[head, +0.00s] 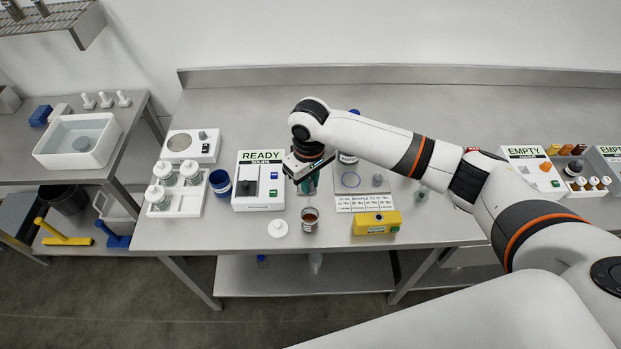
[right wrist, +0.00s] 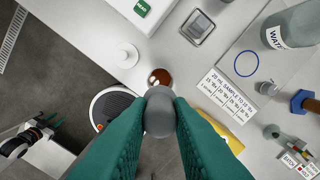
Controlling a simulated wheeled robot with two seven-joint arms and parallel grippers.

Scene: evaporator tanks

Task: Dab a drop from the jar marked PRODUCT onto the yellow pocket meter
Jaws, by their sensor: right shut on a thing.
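A small open jar (head: 310,219) with brown contents stands near the front edge of the bench; no PRODUCT marking is readable on it. It also shows in the right wrist view (right wrist: 160,77). A white lid (head: 278,228) lies to its left. The yellow pocket meter (head: 376,223) lies to the right of the jar, and in the right wrist view it (right wrist: 236,146) is partly hidden by a finger. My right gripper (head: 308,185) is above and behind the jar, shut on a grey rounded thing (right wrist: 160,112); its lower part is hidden. My left gripper (right wrist: 48,122) seems to show small at the lower left.
The READY box (head: 246,201), a blue cup (head: 220,183) and a rack (head: 161,208) of white-capped jars stand left. A written sample card (head: 364,203) lies behind the meter. A water bottle (right wrist: 290,27) stands beyond it.

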